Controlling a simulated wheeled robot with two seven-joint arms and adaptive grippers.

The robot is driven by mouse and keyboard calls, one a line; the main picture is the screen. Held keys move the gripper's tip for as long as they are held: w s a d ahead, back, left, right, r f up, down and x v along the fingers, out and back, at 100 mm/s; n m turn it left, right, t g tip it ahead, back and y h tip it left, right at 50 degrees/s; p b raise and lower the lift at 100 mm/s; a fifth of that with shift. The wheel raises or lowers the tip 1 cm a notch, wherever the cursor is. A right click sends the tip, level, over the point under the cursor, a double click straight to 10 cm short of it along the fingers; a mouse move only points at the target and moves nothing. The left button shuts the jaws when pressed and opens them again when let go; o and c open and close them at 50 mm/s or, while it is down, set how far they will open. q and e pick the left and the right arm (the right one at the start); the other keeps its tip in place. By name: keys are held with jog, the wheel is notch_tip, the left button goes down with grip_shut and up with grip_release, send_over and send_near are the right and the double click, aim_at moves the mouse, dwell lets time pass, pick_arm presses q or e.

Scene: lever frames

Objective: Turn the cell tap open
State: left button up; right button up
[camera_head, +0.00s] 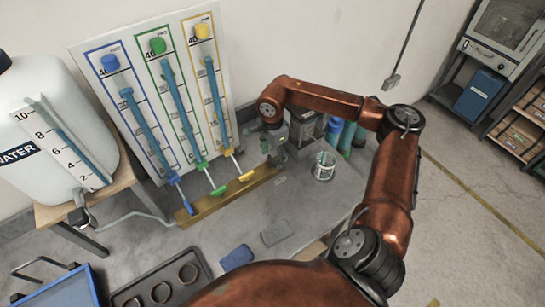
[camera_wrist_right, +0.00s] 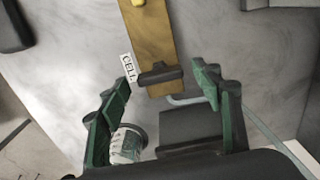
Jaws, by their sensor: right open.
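The cell tap (camera_wrist_right: 160,75) is a dark bar handle at the near end of a brass manifold (camera_wrist_right: 152,40) in the right wrist view. The handle lies crosswise to the manifold. A white label reading CELL (camera_wrist_right: 128,67) is beside it. My right gripper (camera_wrist_right: 163,79) is open, with one green-padded finger on each side of the handle and a visible gap to both. In the head view my right gripper (camera_head: 274,148) is over the right end of the manifold (camera_head: 210,207), and it hides the cell tap there. My left gripper is not in view.
Blue (camera_head: 185,208), green (camera_head: 218,190) and yellow (camera_head: 246,177) taps stand along the manifold under a gauge board (camera_head: 91,43). A glass beaker (camera_head: 325,166) stands right of my gripper. A water tank (camera_head: 45,130) is at left; a dark tray (camera_head: 187,257) is in front.

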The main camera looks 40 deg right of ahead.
aim_at(273, 159)
notch_tip(273, 159, up, 12)
dwell(0.4)
jog(key=shift+f, duration=0.1)
dwell(0.3)
